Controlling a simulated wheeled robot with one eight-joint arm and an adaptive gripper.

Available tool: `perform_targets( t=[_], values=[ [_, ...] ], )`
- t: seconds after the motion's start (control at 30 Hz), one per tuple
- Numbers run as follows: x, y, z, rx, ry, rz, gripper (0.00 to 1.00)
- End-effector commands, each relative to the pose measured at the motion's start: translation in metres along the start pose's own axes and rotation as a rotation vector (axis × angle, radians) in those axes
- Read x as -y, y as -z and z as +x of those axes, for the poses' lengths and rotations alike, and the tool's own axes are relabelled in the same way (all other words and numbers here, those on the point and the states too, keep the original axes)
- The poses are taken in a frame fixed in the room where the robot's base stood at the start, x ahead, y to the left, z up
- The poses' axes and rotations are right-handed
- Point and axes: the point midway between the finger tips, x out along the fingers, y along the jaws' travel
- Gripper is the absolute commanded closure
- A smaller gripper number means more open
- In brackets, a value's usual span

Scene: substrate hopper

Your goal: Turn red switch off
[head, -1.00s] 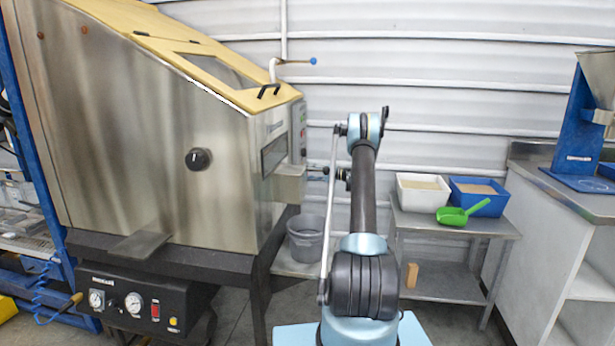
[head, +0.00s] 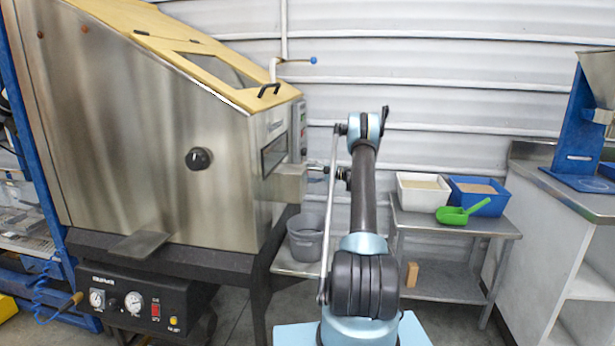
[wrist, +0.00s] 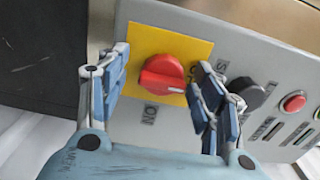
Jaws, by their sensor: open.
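A red rotary switch (wrist: 163,74) sits on a yellow square plate (wrist: 172,42) on a grey control panel in the wrist view. Its knob is tilted slightly from level, and an "ON" label is printed below the plate. My gripper (wrist: 160,84) is open, with one finger left of the knob and the other right of it, the right one overlapping the plate's edge. I see gaps on both sides of the knob; depth is hard to judge. In the head view my gripper (head: 318,172) is beside the steel machine's right end, and the red switch cannot be made out.
Right of the red switch are a black knob (wrist: 252,94) and a red push button (wrist: 293,103). The steel machine (head: 150,150) stands left of my arm. A grey bucket (head: 306,238) is below. A side table (head: 440,226) holds bins and a green scoop (head: 462,212).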

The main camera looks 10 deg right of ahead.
Motion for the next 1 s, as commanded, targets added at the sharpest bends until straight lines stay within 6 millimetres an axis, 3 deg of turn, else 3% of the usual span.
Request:
perform_targets(
  t=[0.27,0.7,1.0],
  values=[
    [0.001,0.001,-0.012,-0.003,0.001,0.000,0.40],
    [-0.001,0.001,-0.091,-0.003,0.000,0.001,0.40],
    [-0.001,0.001,-0.118,-0.001,0.000,0.001,0.40]
  ],
)
